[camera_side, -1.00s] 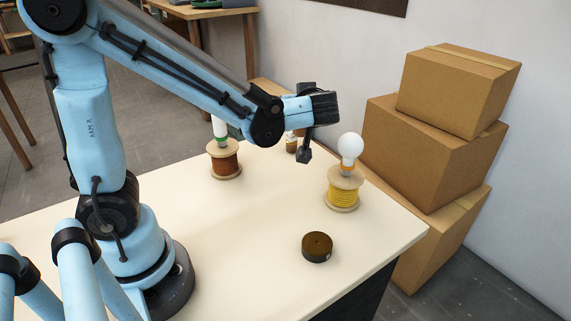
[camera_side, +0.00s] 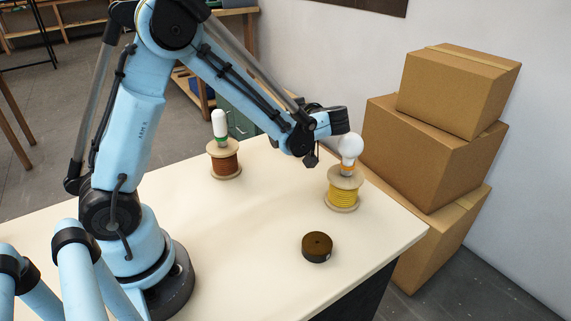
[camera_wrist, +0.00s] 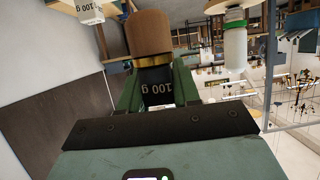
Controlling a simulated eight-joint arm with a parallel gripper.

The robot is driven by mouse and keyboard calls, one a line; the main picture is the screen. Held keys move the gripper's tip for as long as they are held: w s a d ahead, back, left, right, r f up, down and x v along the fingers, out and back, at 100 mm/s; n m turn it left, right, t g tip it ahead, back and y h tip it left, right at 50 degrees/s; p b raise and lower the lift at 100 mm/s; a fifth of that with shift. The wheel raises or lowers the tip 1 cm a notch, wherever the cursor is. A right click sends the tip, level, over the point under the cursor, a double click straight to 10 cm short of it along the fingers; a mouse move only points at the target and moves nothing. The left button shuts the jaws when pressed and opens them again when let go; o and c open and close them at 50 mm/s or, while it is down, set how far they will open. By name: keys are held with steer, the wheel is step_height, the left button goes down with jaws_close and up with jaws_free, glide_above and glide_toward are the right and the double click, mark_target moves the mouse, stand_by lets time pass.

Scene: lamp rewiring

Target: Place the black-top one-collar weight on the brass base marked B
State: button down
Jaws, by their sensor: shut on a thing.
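In the wrist view my gripper (camera_wrist: 156,84) has its green fingers shut on the black-top one-collar weight (camera_wrist: 153,38). The weight has a black top with an inverted "100 g" label, one gold collar and a brown body. In the side view my gripper (camera_side: 337,120) is at the back right, beside the white bulb in the picture; its fingers and the weight cannot be made out there. A dark brown-bronze disc (camera_side: 317,247) lies at the table's front right, well apart from my gripper. Its small side mark is too small to read, so I cannot confirm B.
A white bulb (camera_side: 351,147) tops a yellow spool (camera_side: 343,190). A white tube lamp (camera_side: 220,124) tops a copper spool (camera_side: 224,160). A white-labelled "100 g" item (camera_wrist: 89,11) shows in the wrist view. Boxes (camera_side: 430,150) stand beyond the table (camera_side: 250,240); its middle is clear.

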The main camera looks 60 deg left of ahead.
steer(key=shift+f, duration=4.65)
steer(key=shift+f, duration=0.2)
steer(key=c, duration=0.8)
jaws_free()
steer(key=shift+d, duration=0.1)
